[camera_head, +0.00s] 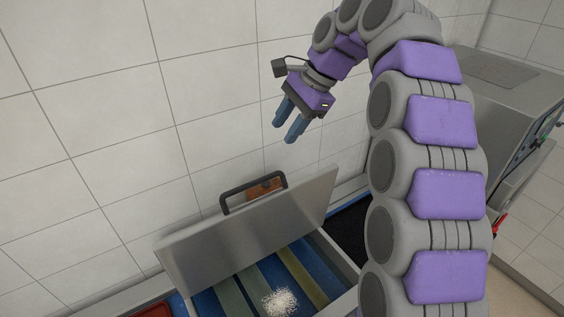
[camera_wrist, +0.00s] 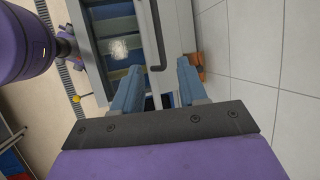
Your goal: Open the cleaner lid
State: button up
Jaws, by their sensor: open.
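The cleaner lid (camera_head: 250,225) is a grey metal panel with a dark bar handle (camera_head: 253,190) on its upper edge. It stands raised and tilted, with the striped inside of the cleaner (camera_head: 232,298) showing in front of it. My gripper (camera_head: 284,122) is open and empty, above the lid and apart from it in the head view. In the wrist view, the two blue fingers of my gripper (camera_wrist: 158,85) are spread, and the lid (camera_wrist: 148,30) shows edge-on beyond them with part of the handle (camera_wrist: 156,38).
A white crumbly pile (camera_head: 281,301) lies on the striped surface inside the cleaner. An orange-brown object (camera_head: 265,186) is behind the handle by the tiled wall. A grey metal machine (camera_head: 505,85) stands at the right. Free space surrounds my gripper.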

jog(key=b, duration=0.4)
send_near(254, 182)
jog(key=x, duration=0.8)
jog(key=shift+w+a+f, duration=0.1)
jog(key=shift+a+f, duration=0.05)
jog(key=shift+a, duration=0.1)
jog(key=shift+d, duration=0.25)
jog(key=shift+c, duration=0.2)
jog(key=shift+c, duration=0.7)
grip_shut()
